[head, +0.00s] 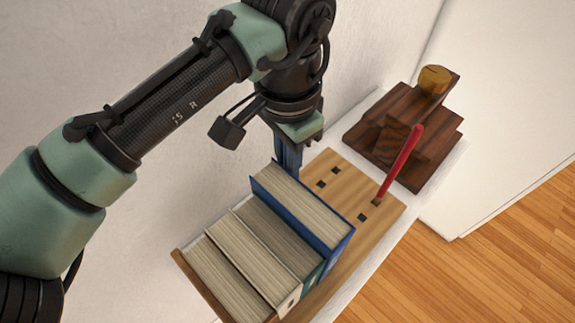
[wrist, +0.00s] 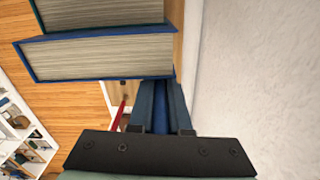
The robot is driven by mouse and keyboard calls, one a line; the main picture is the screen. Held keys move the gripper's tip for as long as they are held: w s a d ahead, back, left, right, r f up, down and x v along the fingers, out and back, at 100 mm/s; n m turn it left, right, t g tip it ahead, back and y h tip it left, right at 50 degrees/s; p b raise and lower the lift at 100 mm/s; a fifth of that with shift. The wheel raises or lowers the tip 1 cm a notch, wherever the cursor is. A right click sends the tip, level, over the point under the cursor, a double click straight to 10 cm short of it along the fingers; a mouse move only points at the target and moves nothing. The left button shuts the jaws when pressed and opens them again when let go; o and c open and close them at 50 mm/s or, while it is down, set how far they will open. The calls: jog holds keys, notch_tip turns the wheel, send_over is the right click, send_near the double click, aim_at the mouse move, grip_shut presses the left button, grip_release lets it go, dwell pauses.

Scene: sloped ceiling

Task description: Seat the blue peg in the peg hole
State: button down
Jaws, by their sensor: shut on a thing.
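My gripper (head: 288,158) points down behind a row of books, beside the white wall. In the wrist view, its two fingers (wrist: 162,92) are shut on the blue peg (wrist: 160,118), which shows as a brighter blue strip between them. The peg's lower end is hidden by the books in both views. The light wooden board (head: 345,192) has several small dark square holes, including one open hole (head: 335,170) near the wall and another (head: 362,217) near the front. A red peg (head: 402,160) stands tilted in the board at the right. I cannot tell whether the blue peg touches the board.
Several thick books (head: 300,205) stand on the board's near part, close beside my gripper; a blue-covered one (wrist: 95,55) is nearest. A dark wooden stepped piece with a brass knob (head: 434,78) stands beyond the board. The wall (wrist: 240,70) is close on the other side.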

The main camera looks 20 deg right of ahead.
jog(key=shift+f, duration=1.35)
jog(key=shift+f, duration=0.15)
jog(key=c, duration=1.2)
grip_release()
jog(key=shift+o, duration=0.2)
notch_tip(320, 180, up, 12)
jog(key=shift+r+b, duration=0.2)
jog(key=shift+b, duration=0.25)
